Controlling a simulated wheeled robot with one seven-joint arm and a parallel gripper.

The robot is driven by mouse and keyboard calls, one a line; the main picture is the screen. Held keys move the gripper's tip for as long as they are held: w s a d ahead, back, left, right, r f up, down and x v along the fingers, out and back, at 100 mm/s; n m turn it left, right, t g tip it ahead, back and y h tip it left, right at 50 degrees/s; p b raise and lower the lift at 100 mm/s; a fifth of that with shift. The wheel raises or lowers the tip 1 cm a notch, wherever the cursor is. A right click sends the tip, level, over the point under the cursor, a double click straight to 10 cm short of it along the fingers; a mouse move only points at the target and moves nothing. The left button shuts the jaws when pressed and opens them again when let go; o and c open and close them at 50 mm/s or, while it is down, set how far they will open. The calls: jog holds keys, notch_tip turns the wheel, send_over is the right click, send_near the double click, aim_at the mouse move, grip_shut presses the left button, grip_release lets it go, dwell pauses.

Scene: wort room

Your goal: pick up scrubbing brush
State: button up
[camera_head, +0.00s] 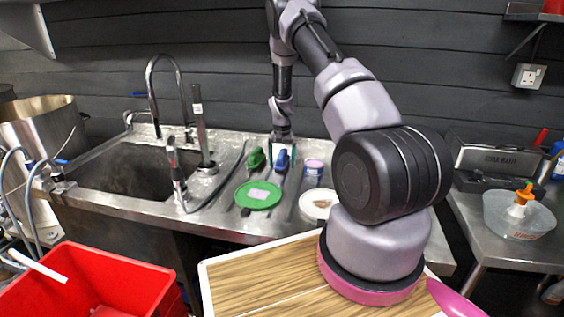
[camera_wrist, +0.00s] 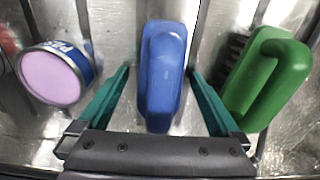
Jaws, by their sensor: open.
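A blue scrubbing brush (camera_head: 281,161) lies on the steel sink counter, and it shows in the wrist view (camera_wrist: 163,78) with its handle upward. A green scrubbing brush (camera_head: 256,159) lies beside it; in the wrist view its dark bristles show at the side of the green brush (camera_wrist: 268,80). My gripper (camera_head: 283,143) is above the counter at the blue brush. In the wrist view my gripper (camera_wrist: 157,74) is open, with one teal finger on each side of the blue brush. I cannot tell whether the fingers touch it.
A blue-banded tub with a pink lid (camera_wrist: 52,78) stands beside the blue brush. The sink basin (camera_head: 140,173) is to the left, and a red crate (camera_head: 95,275) is in front.

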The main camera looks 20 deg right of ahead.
aim_at(282, 151)
grip_shut()
notch_tip(282, 151, up, 10)
jog(key=shift+r, duration=0.1)
dwell(0.5)
